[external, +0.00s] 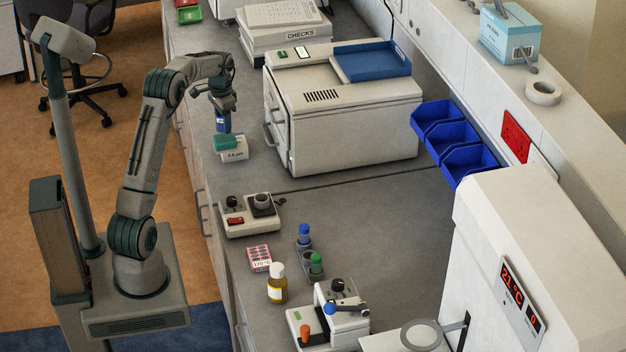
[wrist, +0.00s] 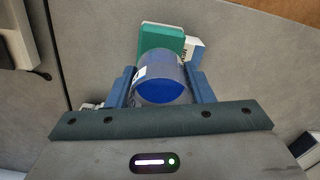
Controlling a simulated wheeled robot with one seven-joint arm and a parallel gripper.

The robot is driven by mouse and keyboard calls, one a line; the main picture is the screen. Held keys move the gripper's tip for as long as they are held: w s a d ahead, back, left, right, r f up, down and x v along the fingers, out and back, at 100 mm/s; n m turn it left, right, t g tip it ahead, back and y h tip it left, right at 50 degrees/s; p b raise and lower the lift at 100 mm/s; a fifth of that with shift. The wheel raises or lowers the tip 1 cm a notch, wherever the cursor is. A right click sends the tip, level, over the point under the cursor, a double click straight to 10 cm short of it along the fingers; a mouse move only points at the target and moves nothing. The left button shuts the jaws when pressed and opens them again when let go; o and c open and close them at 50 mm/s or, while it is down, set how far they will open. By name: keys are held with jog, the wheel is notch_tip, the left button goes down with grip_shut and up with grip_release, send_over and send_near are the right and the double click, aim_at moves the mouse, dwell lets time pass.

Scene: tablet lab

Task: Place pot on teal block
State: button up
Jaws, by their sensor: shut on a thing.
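The pot (wrist: 162,80) is a clear-walled cylinder with a blue end and a white label, between the two fingers of my gripper (wrist: 160,92). In the external view the pot (external: 222,125) hangs below my gripper (external: 223,108), which is shut on it. The teal block (external: 225,142) is on a white holder (external: 235,154) on the bench, just below the pot in the picture. In the wrist view the teal block (wrist: 161,39) shows past the pot, partly hidden by it. I cannot tell whether pot and block touch.
A large white instrument (external: 340,110) with a blue tray (external: 370,61) stands right of the holder. A small device with a knob (external: 250,215) sits nearer the camera. The bench (external: 365,215) is clear toward the middle right.

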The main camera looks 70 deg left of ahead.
jog(key=shift+f+p, duration=0.3)
jog(key=shift+f, duration=1.2)
jog(key=shift+f, duration=0.2)
jog(key=o, duration=1)
jog(key=shift+r, duration=0.15)
